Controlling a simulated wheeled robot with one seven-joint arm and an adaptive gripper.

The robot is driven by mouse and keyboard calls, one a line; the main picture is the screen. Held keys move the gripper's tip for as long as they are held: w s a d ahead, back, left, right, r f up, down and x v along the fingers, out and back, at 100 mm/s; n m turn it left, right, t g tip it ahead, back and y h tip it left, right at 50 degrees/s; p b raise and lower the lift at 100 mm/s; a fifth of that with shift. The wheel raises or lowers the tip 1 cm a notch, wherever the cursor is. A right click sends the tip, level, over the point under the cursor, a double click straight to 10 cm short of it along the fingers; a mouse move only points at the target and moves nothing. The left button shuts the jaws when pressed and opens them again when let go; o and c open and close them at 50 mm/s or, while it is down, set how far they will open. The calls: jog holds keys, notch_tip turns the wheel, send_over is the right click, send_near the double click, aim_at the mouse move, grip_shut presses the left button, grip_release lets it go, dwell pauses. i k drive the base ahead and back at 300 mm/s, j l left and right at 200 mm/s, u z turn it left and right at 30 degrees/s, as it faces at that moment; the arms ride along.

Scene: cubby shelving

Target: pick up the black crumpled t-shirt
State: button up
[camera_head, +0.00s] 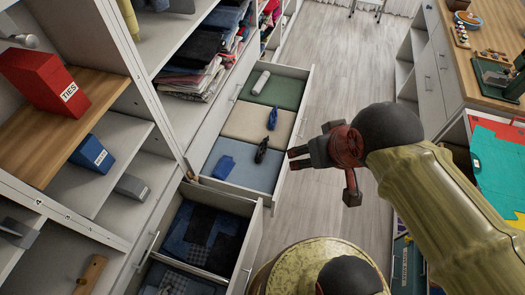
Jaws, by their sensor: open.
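A small black crumpled item (261,150), which looks like the t-shirt, lies in the upper open drawer (308,95), near the right end of its blue section. My gripper (323,178) is just right of that drawer in the picture, with its fingers spread and nothing between them. One finger points left toward the black item, and a gap shows between them. The gripper's height above the drawer is hard to tell.
The same drawer holds a blue bundle (224,167), a dark blue bundle (272,118) and a light grey roll (261,83). A lower open drawer (254,232) holds dark folded cloth. Shelving stands left, a wooden-topped counter (470,65) right. Wooden floor (325,70) between is clear.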

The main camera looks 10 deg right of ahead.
aim_at(261, 153)
jog(key=u, duration=1.25)
jog(key=l+u, duration=0.85)
jog(key=k+l+u, duration=0.1)
jog(key=l+u, duration=0.35)
jog(key=k+l+u, duration=0.15)
jog(key=l+u, duration=0.25)
jog(key=k+l+u, duration=0.15)
jog(key=u, duration=0.3)
jog(key=k+l+u, duration=0.15)
jog(key=k+l, duration=0.55)
jog(key=k+l+u, duration=0.1)
jog(key=k+l, duration=0.5)
jog(key=k, duration=0.1)
